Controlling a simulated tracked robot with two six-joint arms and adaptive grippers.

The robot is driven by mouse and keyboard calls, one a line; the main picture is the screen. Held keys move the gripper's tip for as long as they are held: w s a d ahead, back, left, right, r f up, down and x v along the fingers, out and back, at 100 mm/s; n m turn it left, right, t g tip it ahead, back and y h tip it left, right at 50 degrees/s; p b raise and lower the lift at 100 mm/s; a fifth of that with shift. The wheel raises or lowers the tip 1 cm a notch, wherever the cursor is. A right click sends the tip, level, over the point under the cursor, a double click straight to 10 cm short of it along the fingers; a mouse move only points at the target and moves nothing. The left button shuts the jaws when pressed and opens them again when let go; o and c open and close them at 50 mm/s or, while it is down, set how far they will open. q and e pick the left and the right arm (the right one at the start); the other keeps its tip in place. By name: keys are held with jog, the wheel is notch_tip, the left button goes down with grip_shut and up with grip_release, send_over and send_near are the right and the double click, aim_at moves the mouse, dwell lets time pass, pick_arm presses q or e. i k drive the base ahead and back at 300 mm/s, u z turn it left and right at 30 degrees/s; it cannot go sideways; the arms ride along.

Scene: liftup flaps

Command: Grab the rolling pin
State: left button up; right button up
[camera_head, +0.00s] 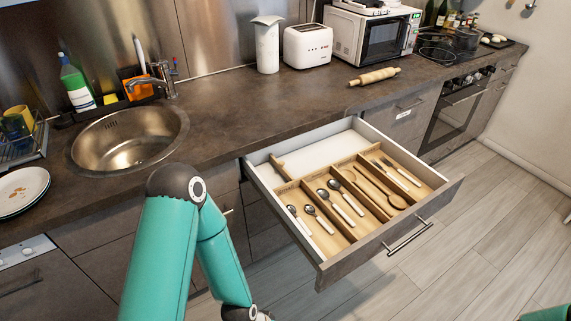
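The rolling pin (374,77) is light wood and lies on the dark countertop (240,120), in front of the microwave and near the counter's front edge. Nothing touches it. My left arm comes in from the lower left, bends at its elbow and runs down to the bottom edge. My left gripper is at or below the bottom edge, far from the rolling pin, and its fingers cannot be made out. Only a small teal piece of my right arm shows at the bottom right corner; the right gripper is out of the picture.
An open drawer (338,272) with a wooden cutlery insert juts out below the counter, holding several spoons and other utensils. A microwave (371,37), toaster (308,45) and white canister (267,45) stand behind. The sink (128,140) is at left. The counter's middle is clear.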

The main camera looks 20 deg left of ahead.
aim_at(365, 80)
jog(key=u, duration=1.6)
jog(key=i, duration=0.1)
jog(key=z, duration=2.9)
jog(key=i, duration=5.05)
jog(key=u, duration=0.25)
